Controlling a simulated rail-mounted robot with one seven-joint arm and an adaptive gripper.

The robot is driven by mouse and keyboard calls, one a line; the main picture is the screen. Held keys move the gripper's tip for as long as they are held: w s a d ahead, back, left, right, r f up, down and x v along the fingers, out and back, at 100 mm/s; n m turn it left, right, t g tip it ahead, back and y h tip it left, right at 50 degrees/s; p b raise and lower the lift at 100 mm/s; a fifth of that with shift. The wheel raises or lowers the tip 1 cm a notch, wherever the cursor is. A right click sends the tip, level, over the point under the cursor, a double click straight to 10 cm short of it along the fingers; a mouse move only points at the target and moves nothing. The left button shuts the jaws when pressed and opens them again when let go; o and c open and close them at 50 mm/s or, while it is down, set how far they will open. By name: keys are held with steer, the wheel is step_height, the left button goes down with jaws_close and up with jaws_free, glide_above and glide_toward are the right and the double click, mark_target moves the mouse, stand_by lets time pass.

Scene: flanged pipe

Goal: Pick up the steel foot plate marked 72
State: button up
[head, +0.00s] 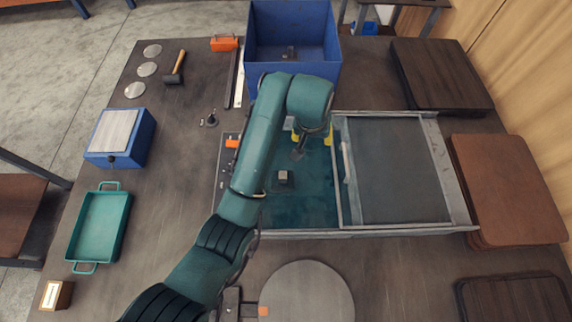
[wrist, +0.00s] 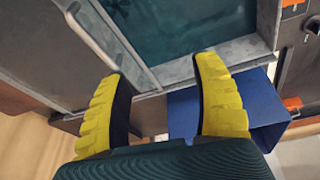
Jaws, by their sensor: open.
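No marking 72 is readable in either view. A small dark square plate with a light block on top (head: 284,178) sits in the teal-floored basin (head: 315,205). Another small dark piece (head: 290,53) lies in the blue bin (head: 262,58). A third small dark piece with an upright knob (head: 211,119) stands on the table. I cannot tell which is the foot plate. My gripper (head: 311,138) is open and empty above the far part of the basin. In the wrist view, its yellow fingers (wrist: 162,100) are spread, with the basin's metal rim and blue bin beyond.
A sliding metal-framed cover (head: 395,170) lies over the basin's right side, with a pale handle. Stacked brown boards (head: 505,185) lie at right. A hammer (head: 175,68), steel discs (head: 147,69), blue box (head: 121,137) and green tray (head: 99,226) are at left. A round plate (head: 306,292) is in front.

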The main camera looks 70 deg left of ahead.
mark_target(283, 175)
steer(key=s+a+f+n+g+h+b, duration=0.2)
steer(key=s+f, duration=0.6)
steer(key=f, duration=0.1)
steer(key=f+b, duration=0.1)
steer(key=f, duration=0.5)
steer(key=f+b, duration=0.1)
steer(key=f, duration=0.2)
steer(key=shift+w+f+b, duration=0.15)
steer(key=shift+w+b, duration=0.1)
steer(key=shift+b, duration=0.1)
steer(key=f, duration=0.1)
steer(key=f+b, duration=0.1)
steer(key=f, duration=0.3)
steer(key=shift+s+d+f, duration=0.15)
steer(key=shift+s+f, duration=0.1)
jaws_close()
steer(key=shift+r, duration=0.1)
